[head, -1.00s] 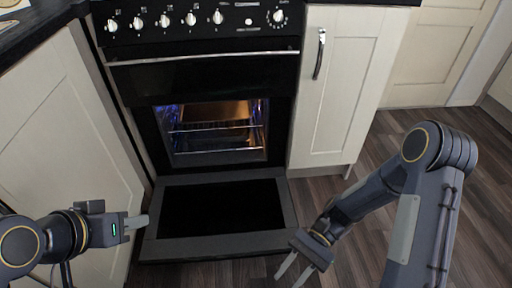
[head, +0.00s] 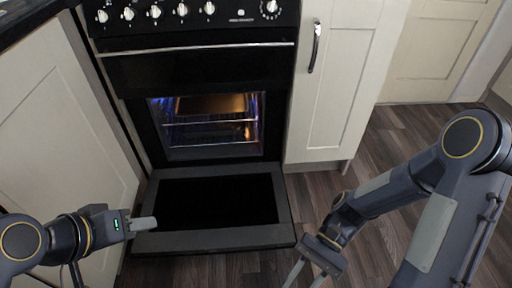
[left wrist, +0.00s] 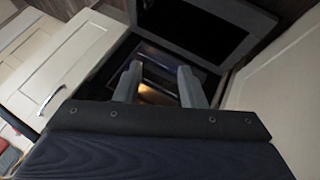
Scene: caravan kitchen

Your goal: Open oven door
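The black oven door (head: 283,205) is folded down and lies about flat, low in front of the oven, in the head view. The oven cavity (head: 205,120) stands open and lit, with wire racks inside. My left gripper (head: 155,224) is beside the door's front left corner; whether it touches the door I cannot tell. In the left wrist view its two fingers (left wrist: 157,85) are spread apart with nothing between them, and the door (left wrist: 205,25) shows beyond them. My right gripper (head: 307,275) is low, to the right of the door, with its fingers apart and empty.
Cream cabinets stand left (head: 60,130) and right (head: 335,90) of the cooker, the right one with a metal handle (head: 315,47). Control knobs (head: 183,9) line the cooker's top. Wooden floor (head: 400,130) is free on the right.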

